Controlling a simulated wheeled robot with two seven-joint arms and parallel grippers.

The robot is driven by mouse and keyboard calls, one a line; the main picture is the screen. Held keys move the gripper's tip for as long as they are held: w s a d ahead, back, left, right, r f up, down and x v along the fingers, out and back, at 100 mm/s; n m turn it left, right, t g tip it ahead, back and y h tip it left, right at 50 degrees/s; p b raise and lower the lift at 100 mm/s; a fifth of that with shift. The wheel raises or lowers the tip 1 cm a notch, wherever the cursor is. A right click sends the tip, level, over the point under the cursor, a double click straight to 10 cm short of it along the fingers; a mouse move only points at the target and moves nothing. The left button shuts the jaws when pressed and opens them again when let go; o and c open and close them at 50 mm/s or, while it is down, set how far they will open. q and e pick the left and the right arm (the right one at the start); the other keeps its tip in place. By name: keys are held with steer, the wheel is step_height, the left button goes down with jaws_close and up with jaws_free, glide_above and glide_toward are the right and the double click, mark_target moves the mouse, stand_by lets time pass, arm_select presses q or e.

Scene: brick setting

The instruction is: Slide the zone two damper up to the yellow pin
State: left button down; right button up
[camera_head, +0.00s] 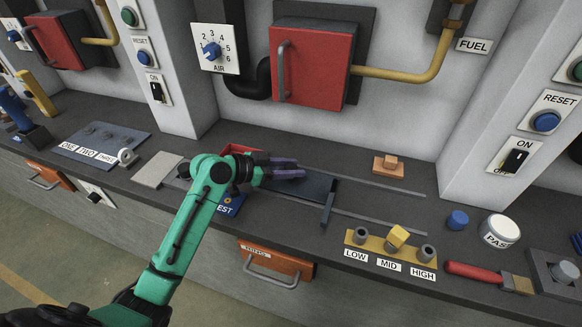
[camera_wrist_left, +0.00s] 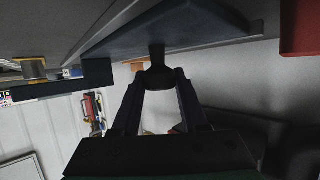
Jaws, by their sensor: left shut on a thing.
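My left gripper (camera_head: 290,168) reaches in from the left and lies low over a dark blue-grey sliding plate (camera_head: 318,187) on the counter. In the left wrist view my fingers (camera_wrist_left: 158,82) are shut on a dark knob (camera_wrist_left: 157,55) beside the plate (camera_wrist_left: 185,28). The plate has a crosspiece at its right end and lies between two thin rails. No zone label is readable on it; a blue label ending in "EST" (camera_head: 230,204) is partly hidden by my arm. A yellow block (camera_head: 397,236) sits at MID on a yellow strip (camera_head: 376,249). My right gripper is not in view.
Bare rails (camera_head: 375,186) run right of the plate. An orange block (camera_head: 388,166) stands behind them. A ONE, TWO panel (camera_head: 105,138) is at left. Red doors hang on the wall.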

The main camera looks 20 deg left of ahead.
mark_target(336, 181)
arm_select(q)
steer(key=shift+d, duration=0.1)
stand_by(0.8)
steer(key=d+p, duration=0.1)
steer(key=d, duration=0.3)
steer(key=d+p, duration=0.1)
steer(key=d, duration=0.3)
steer(key=s+d+p, duration=0.1)
steer(key=d, duration=0.3)
steer(key=shift+d, duration=0.3)
steer(key=shift+c, duration=2.2)
jaws_free()
steer(key=shift+a, duration=0.15)
